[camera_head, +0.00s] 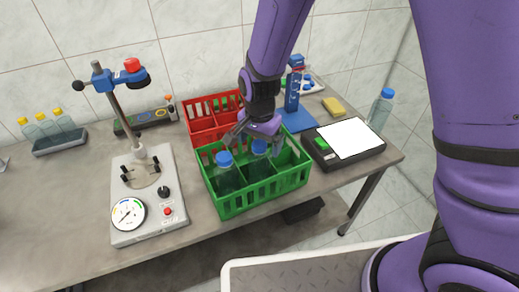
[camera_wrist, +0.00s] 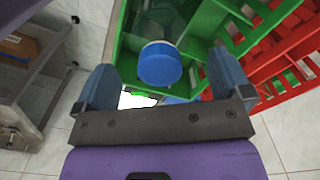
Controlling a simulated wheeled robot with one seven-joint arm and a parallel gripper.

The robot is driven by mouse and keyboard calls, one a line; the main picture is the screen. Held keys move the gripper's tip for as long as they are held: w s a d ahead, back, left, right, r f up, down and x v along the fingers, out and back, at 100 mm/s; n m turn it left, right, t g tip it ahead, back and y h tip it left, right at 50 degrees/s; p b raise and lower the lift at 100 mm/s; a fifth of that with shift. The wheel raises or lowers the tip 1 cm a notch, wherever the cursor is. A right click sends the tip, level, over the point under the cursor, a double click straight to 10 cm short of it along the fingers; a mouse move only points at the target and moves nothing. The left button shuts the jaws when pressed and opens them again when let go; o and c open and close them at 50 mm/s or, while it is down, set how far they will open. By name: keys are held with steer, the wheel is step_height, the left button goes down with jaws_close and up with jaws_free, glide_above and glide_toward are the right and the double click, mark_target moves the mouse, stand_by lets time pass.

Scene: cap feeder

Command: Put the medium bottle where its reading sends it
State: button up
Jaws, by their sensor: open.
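Two bottles with blue caps stand in the green crate (camera_head: 262,198): a left bottle (camera_head: 227,178) and a right bottle (camera_head: 260,165). Another blue-capped bottle (camera_head: 381,108) stands at the table's right side. I cannot tell which is the medium one. My gripper (camera_head: 256,133) is open and pointing down over the green crate, by the right bottle's cap. In the wrist view a blue cap (camera_wrist: 159,64) lies between the spread fingers of my gripper (camera_wrist: 163,82), with gaps on both sides. The lower bodies of the crated bottles are partly hidden by the crate wall.
A grey press with a dial (camera_head: 129,214) stands left. A red crate (camera_head: 203,128) is behind the green one. A blue stand (camera_head: 293,90) and a black device with a white plate (camera_head: 350,138) are right. Yellow-capped bottles (camera_head: 46,127) stand far left.

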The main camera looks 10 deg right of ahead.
step_height(320, 180, up, 8)
steer(key=shift+r, duration=0.1)
steer(key=shift+d+r, duration=0.1)
steer(key=shift+r, duration=0.1)
steer(key=s+d+r+n+t+y, duration=0.1)
steer(key=s+d+r+n+t, duration=0.1)
steer(key=s+d+r, duration=0.5)
steer(key=s+d+r+n+t+y, duration=0.1)
steer(key=s+d+r+n, duration=0.15)
steer(key=d+r, duration=0.95)
steer(key=s+d+r+n+t+h, duration=0.2)
steer(key=s+d, duration=0.3)
steer(key=s, duration=0.4)
steer(key=shift+d+r+n, duration=0.15)
steer(key=shift+r+n, duration=0.2)
steer(key=shift+r, duration=0.15)
